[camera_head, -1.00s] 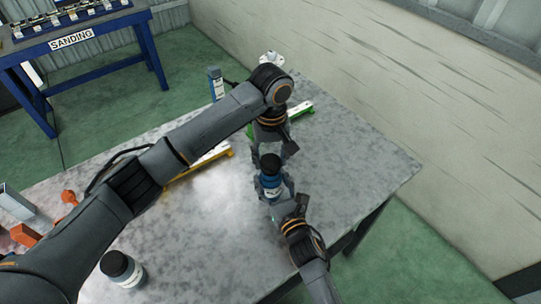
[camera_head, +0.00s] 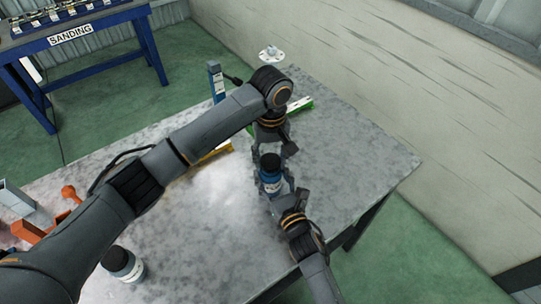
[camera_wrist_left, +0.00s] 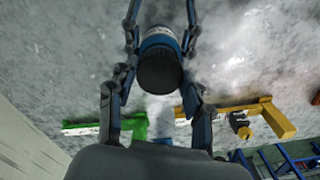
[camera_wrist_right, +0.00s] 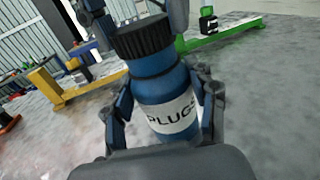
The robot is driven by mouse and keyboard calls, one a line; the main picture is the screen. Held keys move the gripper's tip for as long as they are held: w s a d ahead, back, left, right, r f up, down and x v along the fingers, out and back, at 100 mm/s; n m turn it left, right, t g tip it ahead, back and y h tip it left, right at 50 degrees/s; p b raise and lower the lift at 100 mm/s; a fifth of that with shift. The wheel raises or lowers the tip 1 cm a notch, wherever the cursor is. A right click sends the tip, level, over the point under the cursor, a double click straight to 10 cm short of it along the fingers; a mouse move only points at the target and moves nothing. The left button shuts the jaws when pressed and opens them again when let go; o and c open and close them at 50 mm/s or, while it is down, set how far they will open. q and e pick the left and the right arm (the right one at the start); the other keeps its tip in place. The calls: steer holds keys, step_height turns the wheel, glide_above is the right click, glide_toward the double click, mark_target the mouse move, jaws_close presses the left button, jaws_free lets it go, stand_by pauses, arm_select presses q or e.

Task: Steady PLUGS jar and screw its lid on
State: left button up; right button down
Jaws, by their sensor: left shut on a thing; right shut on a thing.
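The PLUGS jar (camera_wrist_right: 168,105) is blue with a white label and stands upright on the grey table, also seen in the head view (camera_head: 271,183). Its black ribbed lid (camera_wrist_right: 145,37) sits on top of the jar, and the left wrist view shows it from above (camera_wrist_left: 159,70). My right gripper (camera_head: 277,191) is shut on the jar's blue body, one finger on each side. My left gripper (camera_head: 273,150) comes from the far side, shut with its fingers either side of the lid. Whether the lid's thread is engaged is hidden.
A second dark-lidded jar (camera_head: 122,266) stands at the table's near left. The table's right side is clear.

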arm_select(q)
steer(key=shift+f, duration=0.55)
